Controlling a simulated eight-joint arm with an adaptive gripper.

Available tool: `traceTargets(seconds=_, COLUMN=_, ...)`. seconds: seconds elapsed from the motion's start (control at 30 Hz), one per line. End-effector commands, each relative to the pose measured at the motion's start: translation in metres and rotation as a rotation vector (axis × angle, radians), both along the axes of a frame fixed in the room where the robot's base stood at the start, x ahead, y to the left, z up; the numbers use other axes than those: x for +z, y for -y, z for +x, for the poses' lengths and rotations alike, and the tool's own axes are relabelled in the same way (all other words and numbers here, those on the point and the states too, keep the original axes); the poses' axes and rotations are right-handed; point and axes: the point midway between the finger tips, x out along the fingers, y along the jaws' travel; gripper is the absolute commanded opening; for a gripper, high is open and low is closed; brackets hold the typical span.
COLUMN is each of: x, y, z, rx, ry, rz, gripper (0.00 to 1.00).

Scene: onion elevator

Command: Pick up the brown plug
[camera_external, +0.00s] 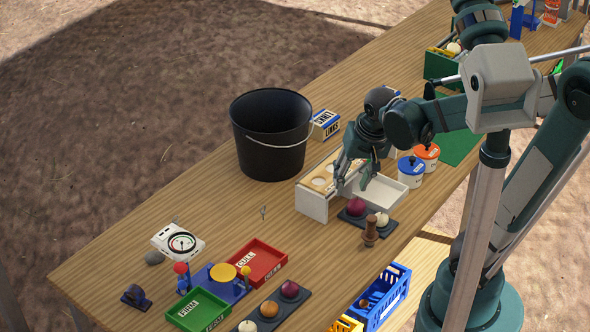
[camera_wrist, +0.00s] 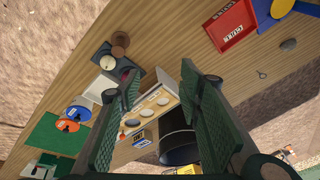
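The brown plug (camera_external: 370,231) stands upright near the front edge of the table, just in front of a dark tray (camera_external: 350,217) holding a dark red onion (camera_external: 355,207) and a white onion (camera_external: 382,219). In the wrist view the plug (camera_wrist: 120,40) shows at the upper left, beyond my left finger's tip. My gripper (camera_external: 354,182) is above the wooden rack with round holes, behind and slightly left of the plug, apart from it. In the wrist view my gripper (camera_wrist: 160,82) has its two fingers spread wide with nothing between them.
The holed rack (camera_external: 313,205) and a white tray (camera_external: 392,193) lie under and beside my gripper. Blue-lidded (camera_external: 411,170) and orange-lidded (camera_external: 427,155) tubs stand to the right, a black bucket (camera_external: 268,140) behind. A blue crate (camera_external: 397,283) sits lower, below the table's front edge.

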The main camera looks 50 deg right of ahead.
Motion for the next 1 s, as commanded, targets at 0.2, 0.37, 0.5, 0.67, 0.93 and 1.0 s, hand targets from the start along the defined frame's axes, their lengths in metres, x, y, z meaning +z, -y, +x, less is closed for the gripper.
traceTargets(seconds=0.2, x=-0.033, y=0.023, z=-0.001, rx=-0.169, ry=-0.066, rz=0.048, gripper=0.36)
traceTargets(seconds=0.37, x=-0.056, y=0.039, z=-0.005, rx=-0.293, ry=-0.113, rz=0.079, gripper=0.36)
traceTargets(seconds=0.5, x=-0.077, y=0.053, z=-0.010, rx=-0.405, ry=-0.156, rz=0.104, gripper=0.36)
traceTargets(seconds=0.67, x=-0.099, y=0.067, z=-0.017, rx=-0.521, ry=-0.199, rz=0.129, gripper=0.36)
traceTargets(seconds=0.93, x=-0.120, y=0.079, z=-0.025, rx=-0.638, ry=-0.244, rz=0.151, gripper=0.36)
traceTargets(seconds=1.0, x=-0.122, y=0.080, z=-0.026, rx=-0.649, ry=-0.247, rz=0.152, gripper=0.36)
